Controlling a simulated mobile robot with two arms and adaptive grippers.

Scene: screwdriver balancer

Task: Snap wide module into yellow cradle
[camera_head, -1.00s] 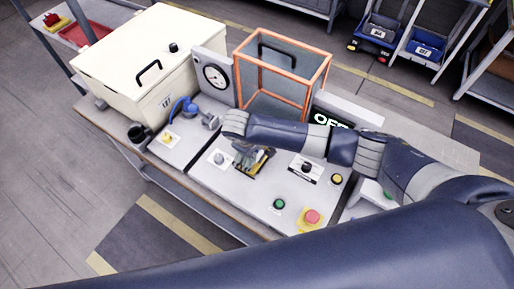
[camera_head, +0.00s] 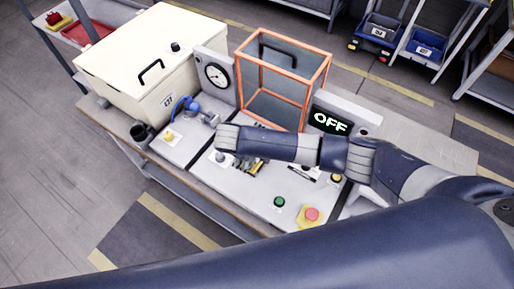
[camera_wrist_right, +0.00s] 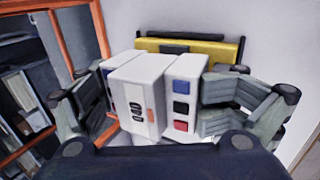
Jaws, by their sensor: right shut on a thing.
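The wide module (camera_wrist_right: 137,95) is a white block in the right wrist view, with dark buttons and an orange mark on its raised middle face. Its right-hand part carries blue, black and red squares. My right gripper (camera_wrist_right: 158,105) is shut on it, with a grey finger at each side. The yellow cradle (camera_wrist_right: 222,48) shows just behind the module, partly covered by it; I cannot tell whether they touch. In the head view the cradle (camera_head: 258,168) is mostly hidden below my right forearm, and the module is not clearly visible. My left gripper is not in view.
An orange-framed glass box (camera_head: 285,85), a gauge (camera_head: 215,75) and an OFF display (camera_head: 330,122) stand behind the panel. A cream box (camera_head: 150,65) is at the left. A red stop button (camera_head: 311,214) and green button (camera_head: 279,202) are in front.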

